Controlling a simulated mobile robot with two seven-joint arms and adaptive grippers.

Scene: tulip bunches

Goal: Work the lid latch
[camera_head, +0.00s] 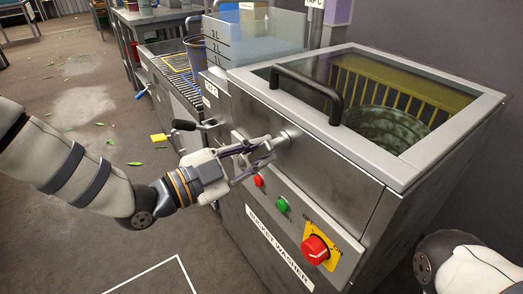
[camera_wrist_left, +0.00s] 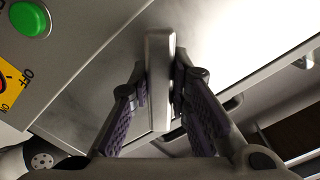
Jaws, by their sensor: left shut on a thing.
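The bucket washer (camera_head: 235,218) is a grey metal cabinet with a framed see-through lid (camera_head: 448,152) on top, lying down. A black bar handle (camera_head: 335,103) arches over the lid. The lid latch (camera_head: 283,140) is a metal lever on a round pivot on the upper front face. My left gripper (camera_head: 256,153) is shut on the latch lever, hiding part of it. In the left wrist view the lever (camera_wrist_left: 159,55) stands between the purple-padded fingers. My right gripper is out of view; only part of that arm shows at the lower right.
A red button (camera_head: 258,181), a green button (camera_head: 282,204) and a red rotary knob (camera_head: 315,248) on a yellow plate sit below the latch. The floor on the left is open, with scattered leaves.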

